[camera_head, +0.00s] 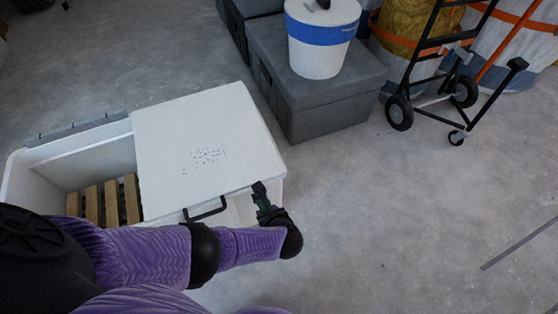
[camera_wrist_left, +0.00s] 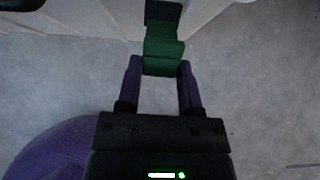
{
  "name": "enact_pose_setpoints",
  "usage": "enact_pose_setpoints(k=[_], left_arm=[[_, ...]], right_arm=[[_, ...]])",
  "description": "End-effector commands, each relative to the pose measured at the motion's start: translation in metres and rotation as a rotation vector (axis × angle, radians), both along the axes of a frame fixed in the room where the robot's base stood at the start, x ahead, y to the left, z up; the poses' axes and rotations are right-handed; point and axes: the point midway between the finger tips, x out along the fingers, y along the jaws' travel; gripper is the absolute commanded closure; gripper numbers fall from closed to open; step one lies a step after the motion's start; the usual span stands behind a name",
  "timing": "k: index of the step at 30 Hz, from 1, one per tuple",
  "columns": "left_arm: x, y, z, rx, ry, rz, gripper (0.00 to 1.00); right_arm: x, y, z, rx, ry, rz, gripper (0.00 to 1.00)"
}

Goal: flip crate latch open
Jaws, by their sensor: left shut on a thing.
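A white crate (camera_head: 18,178) stands on the floor at the left, with a white lid panel (camera_head: 205,140) over its right part. A black handle (camera_head: 205,209) sits at the lid's near edge. The latch (camera_head: 260,190), with a black upper part and green lower part, is at the near right edge. In the left wrist view, the latch (camera_wrist_left: 163,48) sits between the fingertips of my left gripper (camera_wrist_left: 160,68), which is shut on its green part. In the head view, my left gripper (camera_head: 272,212) is partly hidden at the latch. My right gripper is not in view.
Wooden slats (camera_head: 107,204) lie inside the crate's open left part. A grey box (camera_head: 330,100) with a white and blue bucket (camera_head: 320,48) on it stands behind. A hand truck (camera_head: 425,75) is at the back right. The floor at the right is mostly clear.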

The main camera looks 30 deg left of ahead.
Motion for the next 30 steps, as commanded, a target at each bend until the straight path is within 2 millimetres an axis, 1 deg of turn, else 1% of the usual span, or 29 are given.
enact_pose_setpoints(k=[1, 9, 24, 25, 26, 27, 30], left_arm=[[-0.002, -0.002, -0.006, 0.011, -0.008, -0.002, 1.00], [-0.003, -0.003, -0.009, 0.074, -0.058, -0.002, 1.00], [-0.004, -0.002, -0.009, 0.088, -0.069, -0.002, 1.00], [-0.004, -0.002, -0.009, 0.088, -0.069, -0.002, 0.51], [-0.004, -0.002, -0.009, 0.088, -0.069, -0.002, 0.45], [-0.004, -0.002, -0.009, 0.088, -0.069, -0.002, 0.36], [-0.003, -0.002, -0.008, 0.089, -0.070, -0.001, 0.18]], right_arm=[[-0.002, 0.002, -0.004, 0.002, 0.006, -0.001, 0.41], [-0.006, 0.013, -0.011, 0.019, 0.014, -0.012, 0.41], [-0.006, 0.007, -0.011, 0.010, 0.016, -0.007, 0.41], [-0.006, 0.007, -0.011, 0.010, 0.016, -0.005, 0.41], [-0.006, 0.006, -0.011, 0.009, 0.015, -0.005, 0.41], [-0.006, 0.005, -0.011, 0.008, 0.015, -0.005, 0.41], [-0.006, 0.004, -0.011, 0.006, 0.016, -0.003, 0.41]])
